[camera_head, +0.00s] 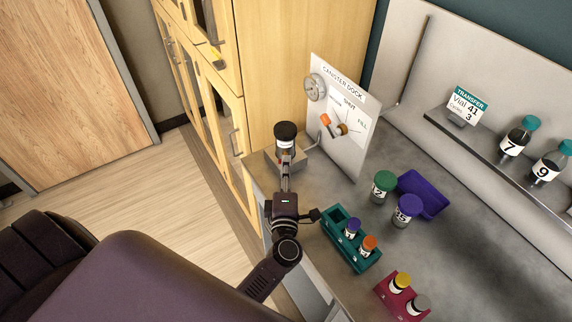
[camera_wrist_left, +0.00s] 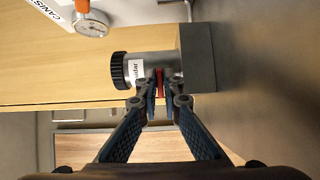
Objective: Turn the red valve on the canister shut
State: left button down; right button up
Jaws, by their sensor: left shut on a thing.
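The canister (camera_head: 285,131) stands at the bench's left end, on a grey block (camera_head: 300,162). It has a black cap and a white label. In the left wrist view the canister (camera_wrist_left: 154,65) appears on its side, its cap (camera_wrist_left: 119,71) to the left. The red valve (camera_wrist_left: 160,83) shows as a narrow red strip between my fingertips. My left gripper (camera_head: 286,168) is shut on the red valve, in front of the canister; its fingers also show in the left wrist view (camera_wrist_left: 160,88). In the head view the gripper largely hides the valve. My right gripper is not in view.
A canister dock panel (camera_head: 350,150) with a gauge (camera_head: 315,87) and an orange-ended handle (camera_head: 326,119) stands behind the canister. A teal rack (camera_head: 334,217), a purple tray (camera_head: 430,190), loose vials and a red rack (camera_head: 389,293) stand to the right. Wooden cabinets (camera_head: 242,140) are behind.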

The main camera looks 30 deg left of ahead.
pick_arm(q)
jog(key=c, duration=2.1)
grip_release()
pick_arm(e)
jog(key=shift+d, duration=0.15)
pick_arm(q)
jog(key=shift+s, duration=0.1)
jog(key=v, duration=1.2)
jog(key=shift+d, duration=0.1)
